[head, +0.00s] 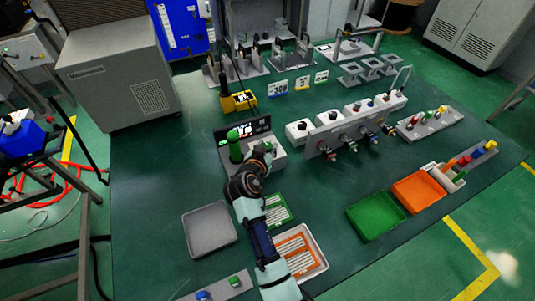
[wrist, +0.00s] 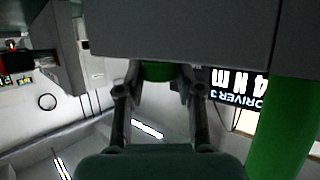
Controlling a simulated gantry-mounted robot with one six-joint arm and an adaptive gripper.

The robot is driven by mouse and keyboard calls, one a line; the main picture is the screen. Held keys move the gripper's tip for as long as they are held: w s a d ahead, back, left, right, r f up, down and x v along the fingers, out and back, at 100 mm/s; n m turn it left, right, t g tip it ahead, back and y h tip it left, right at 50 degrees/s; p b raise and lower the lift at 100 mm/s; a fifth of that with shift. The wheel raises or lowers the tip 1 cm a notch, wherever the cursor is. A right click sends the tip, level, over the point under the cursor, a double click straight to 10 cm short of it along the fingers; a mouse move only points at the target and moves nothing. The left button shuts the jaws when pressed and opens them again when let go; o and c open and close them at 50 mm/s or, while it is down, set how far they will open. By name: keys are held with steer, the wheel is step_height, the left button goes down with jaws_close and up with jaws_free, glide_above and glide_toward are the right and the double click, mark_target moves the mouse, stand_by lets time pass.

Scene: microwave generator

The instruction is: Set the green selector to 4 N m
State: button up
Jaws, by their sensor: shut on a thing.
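The green selector (wrist: 158,72) shows as a small green patch between my fingertips in the wrist view; the rest of it is hidden by my gripper. My gripper (wrist: 159,88) is shut on it, one finger on each side. The black display (wrist: 235,86) beside it appears upside down in the wrist view and reads "DRIVER 3" and "4 N m". In the head view my gripper (head: 262,157) is over the grey control unit (head: 279,159), and the selector is hidden there. A thick green upright cylinder (head: 235,147) stands just left of my gripper; it also fills the right of the wrist view (wrist: 290,125).
A grey tray (head: 209,230), a green tray (head: 376,216) and an orange tray (head: 418,190) lie on the table. A fixture with several valves (head: 350,135) stands right of the control unit. A yellow device (head: 238,101) is behind it. Bare table lies to the left.

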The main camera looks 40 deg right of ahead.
steer(key=shift+f+m+g+b, duration=0.25)
steer(key=shift+m+g+b, duration=0.3)
steer(key=shift+b, duration=0.2)
steer(key=o, duration=1.2)
steer(key=shift+r, duration=0.15)
steer(key=v, duration=1.2)
steer(key=shift+w+a, duration=0.15)
